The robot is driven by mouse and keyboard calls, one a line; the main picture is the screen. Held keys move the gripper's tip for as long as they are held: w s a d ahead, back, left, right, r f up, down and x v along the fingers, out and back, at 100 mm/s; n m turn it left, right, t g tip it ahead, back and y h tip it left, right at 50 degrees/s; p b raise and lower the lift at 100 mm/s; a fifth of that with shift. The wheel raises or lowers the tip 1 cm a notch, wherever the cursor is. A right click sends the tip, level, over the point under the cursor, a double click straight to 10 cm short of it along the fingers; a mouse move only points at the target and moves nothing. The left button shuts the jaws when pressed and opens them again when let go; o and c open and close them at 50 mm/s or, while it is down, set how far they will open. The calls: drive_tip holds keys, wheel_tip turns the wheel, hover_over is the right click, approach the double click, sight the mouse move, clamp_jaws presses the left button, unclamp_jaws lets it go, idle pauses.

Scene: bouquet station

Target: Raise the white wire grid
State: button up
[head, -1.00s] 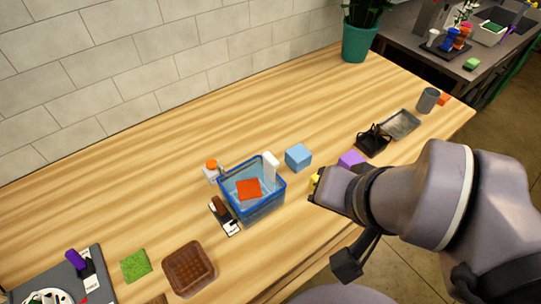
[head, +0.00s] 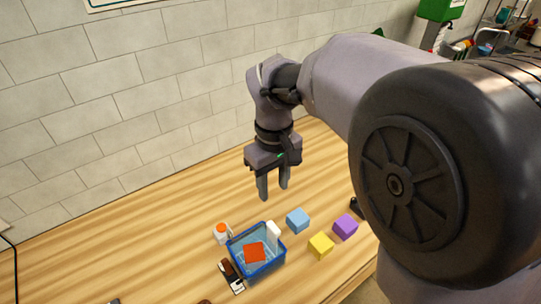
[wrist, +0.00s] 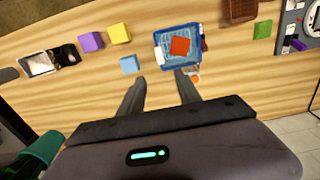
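A blue-rimmed clear bin (head: 258,266) stands on the wooden counter in the head view and shows top centre in the wrist view (wrist: 160,65). An orange-red square (head: 254,252) and an upright white piece (head: 273,233) are in it. Pale grid-like lines show around the square (wrist: 180,46) in the wrist view; I cannot tell for certain whether they are the white wire grid. My gripper (head: 273,190) points down, open and empty, above the counter behind the bin. Its two fingers (wrist: 159,77) are apart, with nothing between them.
A blue cube (head: 298,220), a yellow cube (head: 321,245) and a purple cube (head: 344,227) stand right of the bin. A white bottle with an orange cap (head: 221,234) and a dark brown-handled item (head: 231,275) are close beside it. The counter behind is clear up to the tiled wall.

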sight(273, 227)
wheel_tip(273, 227, down, 16)
drive_tip(key=b, duration=0.4)
drive_tip(key=shift+f+b, duration=0.15)
drive_tip(key=shift+b, duration=0.25)
drive_tip(key=shift+d, duration=0.1)
clamp_jaws()
idle(0.6)
